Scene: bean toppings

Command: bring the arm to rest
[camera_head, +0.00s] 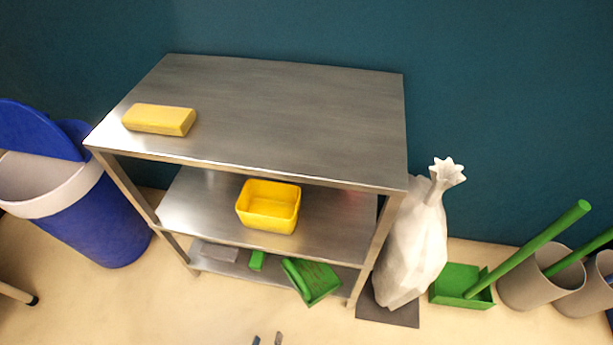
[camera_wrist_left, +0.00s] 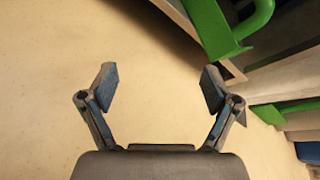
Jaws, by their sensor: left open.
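My right gripper is not in either view. The metal shelf unit (camera_head: 290,115) stands beyond the left gripper, apart from it. A yellow block (camera_head: 160,119) lies on its top at the left. A yellow bin (camera_head: 268,208) sits on the middle shelf.
A blue bin (camera_head: 95,225) with a raised lid stands left. A white sack (camera_head: 412,245) stands right of the shelf. Green tools and grey buckets (camera_head: 535,280) are farther right. A green scoop (camera_head: 312,281) juts from the bottom shelf. The floor (camera_head: 150,310) in front is clear.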

